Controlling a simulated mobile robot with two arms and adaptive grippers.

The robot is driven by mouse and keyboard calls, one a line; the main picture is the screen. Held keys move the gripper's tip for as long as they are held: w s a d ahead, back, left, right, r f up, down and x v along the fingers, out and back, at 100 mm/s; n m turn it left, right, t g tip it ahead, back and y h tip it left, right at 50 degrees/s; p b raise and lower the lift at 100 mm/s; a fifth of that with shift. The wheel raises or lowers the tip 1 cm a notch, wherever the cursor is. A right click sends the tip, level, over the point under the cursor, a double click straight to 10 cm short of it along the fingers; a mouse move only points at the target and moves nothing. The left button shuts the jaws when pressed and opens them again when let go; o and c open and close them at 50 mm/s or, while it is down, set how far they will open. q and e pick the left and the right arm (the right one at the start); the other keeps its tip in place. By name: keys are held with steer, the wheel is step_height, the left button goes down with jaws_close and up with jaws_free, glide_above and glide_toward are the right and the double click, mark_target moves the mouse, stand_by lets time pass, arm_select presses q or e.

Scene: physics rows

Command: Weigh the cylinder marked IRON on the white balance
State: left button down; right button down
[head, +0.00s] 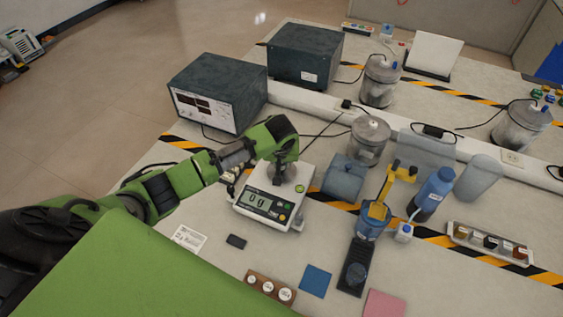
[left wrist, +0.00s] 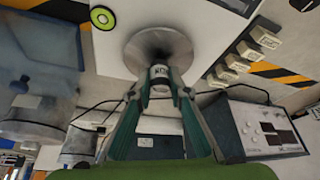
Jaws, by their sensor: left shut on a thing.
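The white balance (head: 250,222) stands on the bench in the middle of the head view, with its display reading zeros. Its round metal pan (head: 298,175) also shows in the left wrist view (left wrist: 133,48). My left gripper (head: 285,160) points down over the pan. In the left wrist view its two fingers (left wrist: 160,92) are shut on a small metal cylinder (left wrist: 160,72) with a pale label, whose letters are too small to read surely. The cylinder is at the pan; I cannot tell whether it touches it. My right gripper is not in view.
Pale labelled blocks (left wrist: 225,73) stand close beside the balance. A dark instrument box (head: 217,92) is behind left, a blue container (head: 344,177) to the right. A wooden weight holder (head: 258,284) and blue square (head: 315,281) lie in front. A glass vessel (head: 369,140) stands behind.

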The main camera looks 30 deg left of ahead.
arm_select(q)
steer(key=shift+f, duration=0.4)
stand_by(0.5)
steer(key=c, duration=1.8)
jaws_free()
steer(key=shift+o, duration=0.4)
steer(key=shift+o, duration=1.1)
steer(key=shift+r, duration=0.1)
